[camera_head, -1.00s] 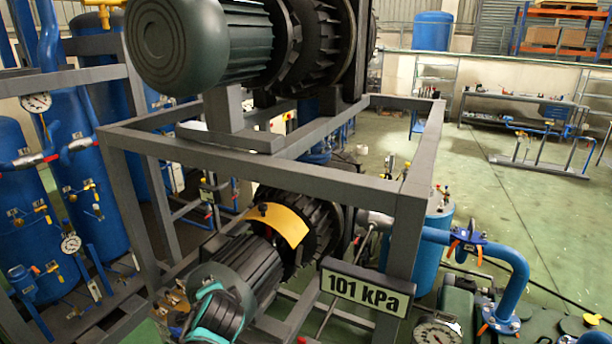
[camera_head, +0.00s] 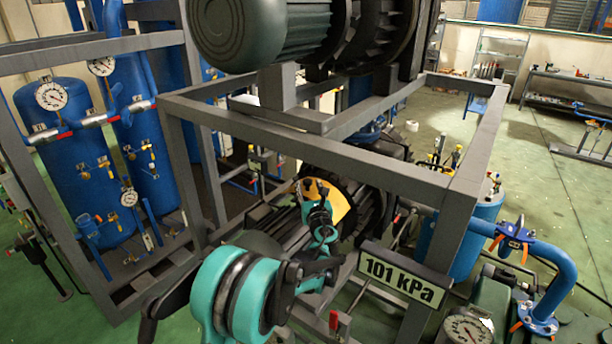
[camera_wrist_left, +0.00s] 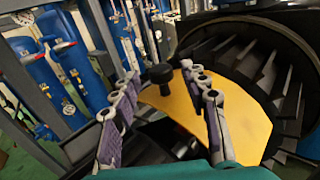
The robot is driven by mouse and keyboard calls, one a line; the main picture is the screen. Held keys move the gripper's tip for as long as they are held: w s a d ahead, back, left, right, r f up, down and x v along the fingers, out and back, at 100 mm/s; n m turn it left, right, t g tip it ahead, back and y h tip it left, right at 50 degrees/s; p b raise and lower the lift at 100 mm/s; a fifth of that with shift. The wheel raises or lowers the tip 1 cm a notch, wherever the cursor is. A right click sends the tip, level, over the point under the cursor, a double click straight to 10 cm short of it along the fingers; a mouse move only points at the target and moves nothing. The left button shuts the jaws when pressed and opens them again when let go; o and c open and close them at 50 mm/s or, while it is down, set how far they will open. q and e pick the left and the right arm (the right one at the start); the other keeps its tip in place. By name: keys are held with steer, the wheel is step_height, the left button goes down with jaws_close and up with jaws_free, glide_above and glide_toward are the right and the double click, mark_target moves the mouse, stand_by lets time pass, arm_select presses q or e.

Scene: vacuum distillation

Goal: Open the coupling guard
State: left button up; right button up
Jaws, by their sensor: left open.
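The coupling guard is a curved yellow plate (camera_head: 337,199) between the lower motor and a black ribbed housing, partly hidden behind my left gripper in the head view. In the left wrist view the guard (camera_wrist_left: 222,105) fills the middle right, with a black knob (camera_wrist_left: 159,75) near its left edge. My left gripper (camera_head: 316,190) is over the guard. In the left wrist view its two fingers (camera_wrist_left: 162,76) are apart, one on each side of the knob, and I see no clear contact. My right gripper is not in view.
A grey steel frame (camera_head: 320,150) surrounds the guard, with its bars above it and a large motor (camera_head: 262,28) on top. A "101 kPa" sign (camera_head: 403,278) hangs at the frame's right front. Blue tanks (camera_head: 75,160) stand at left.

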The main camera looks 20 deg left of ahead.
arm_select(q)
steer(key=p+x, duration=0.1)
steer(key=x, duration=0.6)
steer(key=shift+w, duration=0.2)
jaws_close()
